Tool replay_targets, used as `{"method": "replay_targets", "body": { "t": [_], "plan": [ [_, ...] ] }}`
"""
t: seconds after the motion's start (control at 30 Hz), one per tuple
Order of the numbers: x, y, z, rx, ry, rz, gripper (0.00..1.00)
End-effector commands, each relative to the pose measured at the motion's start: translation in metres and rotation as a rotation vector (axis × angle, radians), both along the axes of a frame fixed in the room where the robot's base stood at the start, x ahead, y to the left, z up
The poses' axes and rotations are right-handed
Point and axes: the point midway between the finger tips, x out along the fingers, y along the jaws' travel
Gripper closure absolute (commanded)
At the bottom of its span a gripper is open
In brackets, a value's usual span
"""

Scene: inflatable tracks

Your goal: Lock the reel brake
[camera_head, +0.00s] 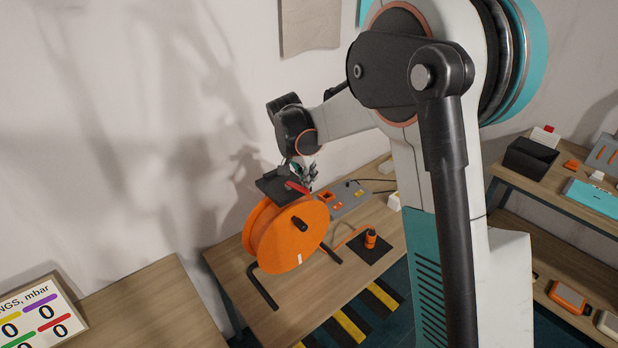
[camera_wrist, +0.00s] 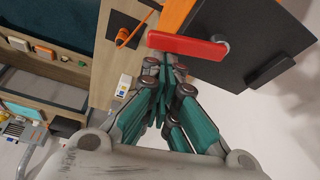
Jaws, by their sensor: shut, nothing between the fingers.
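The orange cable reel (camera_head: 285,232) stands on a black tube frame on the wooden table. A dark plate (camera_head: 270,186) sits at its top, and it also shows in the wrist view (camera_wrist: 268,38). The red brake lever (camera_wrist: 188,46) is hinged on this plate by a grey pivot at its right end. In the head view the red lever (camera_head: 297,188) shows small at the plate's edge. My gripper (camera_wrist: 172,68) is shut and empty, with its fingertips just below the lever in the wrist view. I cannot tell whether they touch it. My gripper (camera_head: 307,176) is partly hidden in the head view.
An orange plug (camera_head: 370,239) stands on a black mat beside the reel. A grey panel with an orange socket (camera_head: 345,199) lies behind. A shelf with a black bin (camera_head: 530,158) is at right. A colour chart (camera_head: 40,314) is at lower left.

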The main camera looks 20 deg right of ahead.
Motion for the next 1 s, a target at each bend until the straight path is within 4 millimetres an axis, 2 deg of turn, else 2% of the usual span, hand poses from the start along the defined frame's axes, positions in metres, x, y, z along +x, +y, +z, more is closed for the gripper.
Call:
{"method": "replay_targets", "body": {
  "t": [0.33,0.7,0.87,1.0],
  "plan": [
    [0.009,0.01,0.0,0.0,0.001,0.002,1.0],
    [0.009,0.012,0.001,0.0,0.0,0.002,1.0],
    [0.006,0.016,0.016,0.0,0.0,0.003,1.0],
    [0.001,0.023,0.042,0.0,0.0,0.003,1.0]
  ]
}}
